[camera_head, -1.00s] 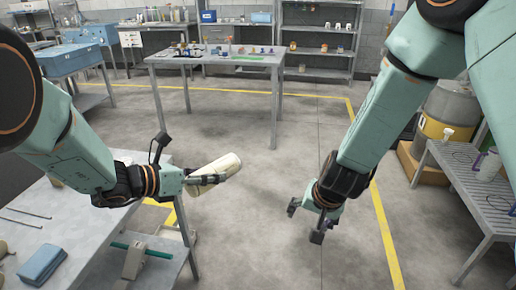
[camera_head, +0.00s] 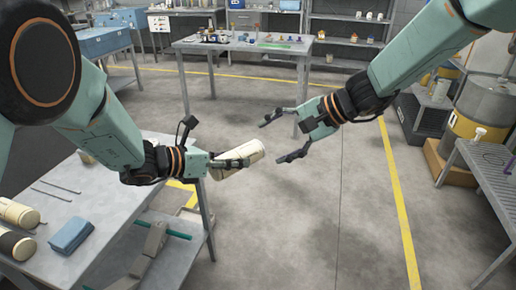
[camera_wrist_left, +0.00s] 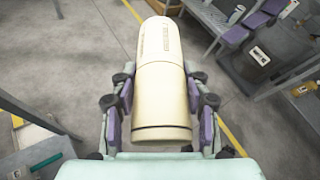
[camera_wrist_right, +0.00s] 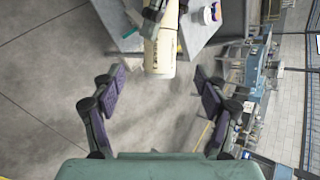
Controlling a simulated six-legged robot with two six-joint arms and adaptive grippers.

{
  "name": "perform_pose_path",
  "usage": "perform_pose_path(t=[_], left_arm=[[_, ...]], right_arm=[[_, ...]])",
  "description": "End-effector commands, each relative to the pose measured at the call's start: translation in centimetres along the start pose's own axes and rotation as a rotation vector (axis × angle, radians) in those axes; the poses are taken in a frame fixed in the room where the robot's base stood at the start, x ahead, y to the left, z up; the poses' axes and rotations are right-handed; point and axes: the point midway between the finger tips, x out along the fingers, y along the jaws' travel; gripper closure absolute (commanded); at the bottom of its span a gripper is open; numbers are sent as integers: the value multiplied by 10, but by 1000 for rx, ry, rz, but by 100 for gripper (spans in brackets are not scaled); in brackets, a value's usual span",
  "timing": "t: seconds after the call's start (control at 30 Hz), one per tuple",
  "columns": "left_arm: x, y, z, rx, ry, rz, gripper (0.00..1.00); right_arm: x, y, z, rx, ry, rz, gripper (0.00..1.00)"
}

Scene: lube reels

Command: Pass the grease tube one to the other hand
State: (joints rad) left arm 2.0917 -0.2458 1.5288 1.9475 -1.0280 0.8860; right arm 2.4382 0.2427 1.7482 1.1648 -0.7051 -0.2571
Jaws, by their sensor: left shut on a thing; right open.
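The grease tube (camera_head: 239,163) is a cream cylinder, held nearly level in the air past the right edge of the near bench. My left gripper (camera_head: 238,164) is shut on it, and the left wrist view shows the tube (camera_wrist_left: 162,75) between both finger pads, its far end sticking out. My right gripper (camera_head: 277,138) is open and empty, just right of the tube, with its fingers pointing left towards it. In the right wrist view the tube (camera_wrist_right: 160,53) lies ahead, beyond and between the open fingertips (camera_wrist_right: 160,88); they do not touch it.
The near bench (camera_head: 120,225) bears a blue box (camera_head: 71,235) and cream cylinders (camera_head: 18,213) at the left. A far table (camera_head: 245,47) holds small items. A yellow drum (camera_head: 480,110) and a grey slatted table (camera_head: 490,175) stand at the right. The floor between is clear.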

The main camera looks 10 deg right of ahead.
Motion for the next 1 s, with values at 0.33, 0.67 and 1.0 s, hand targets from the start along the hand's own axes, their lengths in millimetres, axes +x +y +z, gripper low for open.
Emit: perform_pose_path(t=[0.33,0.67,1.0], left_arm=[[0,0,0,0,-1,0,86],[0,0,0,0,-1,0,86],[0,0,0,0,-1,0,86]], right_arm=[[61,2,0,-3,0,6,26],[97,2,0,-2,1,3,26],[101,1,0,-1,1,2,26]])
